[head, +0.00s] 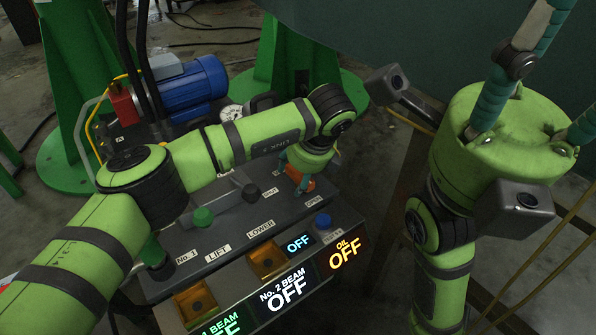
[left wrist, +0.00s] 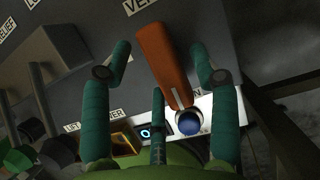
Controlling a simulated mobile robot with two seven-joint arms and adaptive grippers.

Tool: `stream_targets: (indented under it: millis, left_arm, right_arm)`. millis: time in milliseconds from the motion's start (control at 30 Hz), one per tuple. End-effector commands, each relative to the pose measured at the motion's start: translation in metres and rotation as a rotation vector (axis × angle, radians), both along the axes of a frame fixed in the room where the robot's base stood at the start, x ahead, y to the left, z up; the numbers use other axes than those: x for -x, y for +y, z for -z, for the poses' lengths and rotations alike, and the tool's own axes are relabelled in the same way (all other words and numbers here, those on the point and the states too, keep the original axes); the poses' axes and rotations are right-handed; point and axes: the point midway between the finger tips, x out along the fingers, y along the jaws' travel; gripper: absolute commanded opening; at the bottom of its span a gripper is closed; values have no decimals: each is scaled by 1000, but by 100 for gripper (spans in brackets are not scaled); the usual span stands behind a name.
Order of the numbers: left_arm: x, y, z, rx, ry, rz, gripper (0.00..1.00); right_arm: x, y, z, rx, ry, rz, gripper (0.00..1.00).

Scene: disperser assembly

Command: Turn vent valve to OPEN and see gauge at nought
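The vent valve's orange lever (left wrist: 158,55) lies between the spread teal fingers of my left gripper (left wrist: 160,66) in the left wrist view. Dark gaps show on both sides of the lever, so the fingers look open and apart from it. In the head view my left gripper (head: 303,172) hangs over the panel's far right corner, and the orange lever (head: 302,184) shows only in part beneath it. The white-faced gauge (head: 231,113) stands behind my left forearm; its needle is too small to read. My right gripper (head: 525,110) is raised at the right, fingers spread and empty, tips partly out of frame.
The panel has a green knob (head: 203,217), a black knob (head: 251,192) and a blue button (head: 323,221). Lit displays (head: 287,287) along its front read OFF. A blue motor (head: 193,88) and green stands are behind.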

Motion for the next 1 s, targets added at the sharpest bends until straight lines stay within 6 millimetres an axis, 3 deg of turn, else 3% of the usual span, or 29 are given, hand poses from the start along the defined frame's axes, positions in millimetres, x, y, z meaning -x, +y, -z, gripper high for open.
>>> stream_targets:
  millis: [367,800,1000]
  left_arm:
    - [1,-2,-10,1,-6,3,62]
    - [28,-22,-89,0,-7,3,62]
    - [35,-27,-109,-1,-3,2,62]
  right_arm:
    - [1,0,-2,0,-6,3,40]
    - [1,-1,-2,-2,-6,0,40]
    - [1,-1,-1,-2,-6,0,40]
